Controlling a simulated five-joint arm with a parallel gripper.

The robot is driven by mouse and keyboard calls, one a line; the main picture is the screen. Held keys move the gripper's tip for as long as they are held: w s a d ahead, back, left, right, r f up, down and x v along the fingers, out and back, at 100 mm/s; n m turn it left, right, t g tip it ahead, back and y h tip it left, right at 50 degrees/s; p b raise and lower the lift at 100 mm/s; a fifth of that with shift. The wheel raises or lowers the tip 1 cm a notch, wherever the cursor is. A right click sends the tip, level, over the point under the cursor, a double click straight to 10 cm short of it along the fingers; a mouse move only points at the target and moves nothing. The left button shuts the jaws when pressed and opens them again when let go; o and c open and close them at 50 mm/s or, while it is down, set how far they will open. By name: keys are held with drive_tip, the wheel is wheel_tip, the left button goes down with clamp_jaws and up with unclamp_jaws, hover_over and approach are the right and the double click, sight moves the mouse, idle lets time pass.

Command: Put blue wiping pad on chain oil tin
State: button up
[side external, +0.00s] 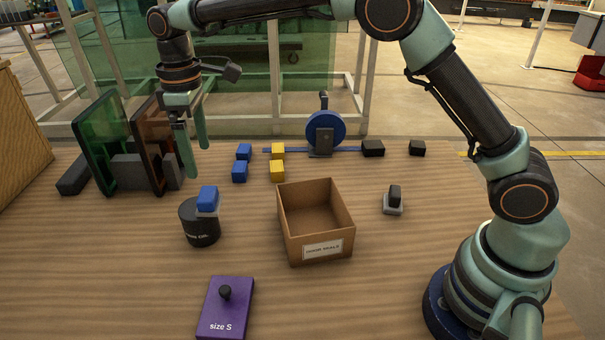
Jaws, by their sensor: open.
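The blue wiping pad (207,198), a blue block with a pale underside, sits on top of the black chain oil tin (200,228), towards the right of its lid. The tin stands upright on the table, its lettering partly turned away. My gripper (198,163) hangs above and behind the pad and tin, pointing down. Its two fingers are apart with nothing between them, and it is clear of the pad.
Green (98,145) and brown (148,145) upright panels stand left of my gripper. Blue and yellow blocks (277,170) lie behind an open cardboard box (340,230). A purple box (225,310) is in front; a black-topped pad (393,197) sits right.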

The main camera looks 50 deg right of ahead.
drive_tip(key=s+d+r+m+t, duration=0.2)
drive_tip(key=s+d+r+m, duration=0.2)
drive_tip(key=s+d+r, duration=0.45)
drive_tip(key=s+d+f+m+t, duration=0.3)
drive_tip(key=s+d+m, duration=0.2)
drive_tip(key=s+d, duration=0.6)
drive_tip(key=shift+s+f+t, duration=0.15)
drive_tip(key=shift+s+t, duration=0.15)
drive_tip(key=shift+s, duration=0.25)
